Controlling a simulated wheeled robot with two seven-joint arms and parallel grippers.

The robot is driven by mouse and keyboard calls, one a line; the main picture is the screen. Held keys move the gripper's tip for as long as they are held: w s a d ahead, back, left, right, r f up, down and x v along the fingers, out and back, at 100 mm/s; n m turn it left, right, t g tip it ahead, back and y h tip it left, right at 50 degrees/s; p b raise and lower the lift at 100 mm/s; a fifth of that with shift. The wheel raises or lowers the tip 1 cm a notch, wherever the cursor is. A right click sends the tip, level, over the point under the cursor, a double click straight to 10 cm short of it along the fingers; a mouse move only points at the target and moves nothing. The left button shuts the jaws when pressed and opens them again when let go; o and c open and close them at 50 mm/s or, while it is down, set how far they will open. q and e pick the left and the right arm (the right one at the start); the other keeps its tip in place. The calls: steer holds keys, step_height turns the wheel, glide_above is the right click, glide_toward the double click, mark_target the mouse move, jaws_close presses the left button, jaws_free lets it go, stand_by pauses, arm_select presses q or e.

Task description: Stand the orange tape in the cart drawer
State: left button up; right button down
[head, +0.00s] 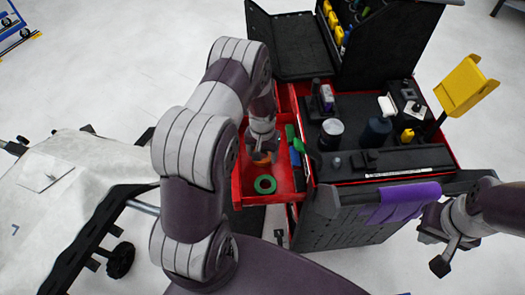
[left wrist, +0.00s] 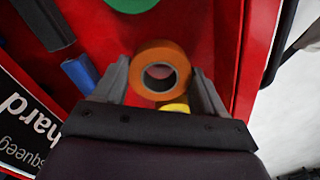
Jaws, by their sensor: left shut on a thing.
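The orange tape (left wrist: 160,52) is a roll held between the two fingers of my left gripper (left wrist: 160,88). Its round hole faces the wrist camera. In the head view only a bit of the orange tape (head: 261,157) shows below my left gripper (head: 262,152), inside the open red cart drawer (head: 242,192). I cannot tell whether the roll touches the drawer floor. The red drawer (left wrist: 222,35) surrounds it in the left wrist view. My right gripper (head: 438,252) hangs at the right beside the cart, away from the drawer; its opening is unclear.
A green tape roll (head: 265,184) lies flat in the drawer's near part. Blue (head: 296,157) and green items lie along the drawer's right side. A yellow thing (left wrist: 176,108) shows partly behind the orange tape. The cart top (head: 350,115) holds bottles and tools.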

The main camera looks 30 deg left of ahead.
arm_select(q)
steer(key=shift+f, duration=0.3)
stand_by(0.4)
steer(key=shift+f+b, duration=0.35)
steer(key=shift+f, duration=0.1)
steer(key=o, duration=1.1)
